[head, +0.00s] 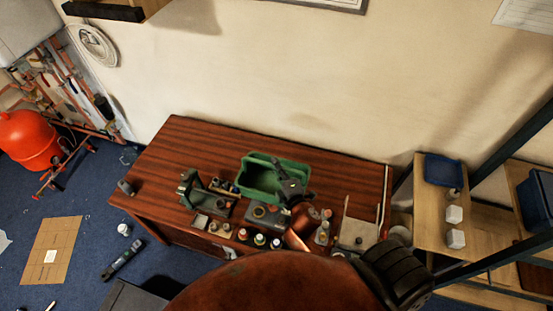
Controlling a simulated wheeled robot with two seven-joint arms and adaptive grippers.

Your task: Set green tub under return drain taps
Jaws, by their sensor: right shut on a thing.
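The green tub (259,178), an open rectangular container, stands at the middle of the wooden table. My right gripper (283,180) is at the tub's right front side, shut on its rim; the fingertips are small and partly hidden in this view. The pipework (70,88) with copper pipes is on the wall at the far left, beside a red tank (28,138). Individual drain taps are too small to tell apart. My left gripper is not in view.
The table (330,170) holds a dark vise-like tool (190,187) and several small bottles along its front. Blue floor (85,190) lies left of the table, with a cardboard sheet (51,252) and a dark tool (122,260). Shelving (430,205) stands at the right.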

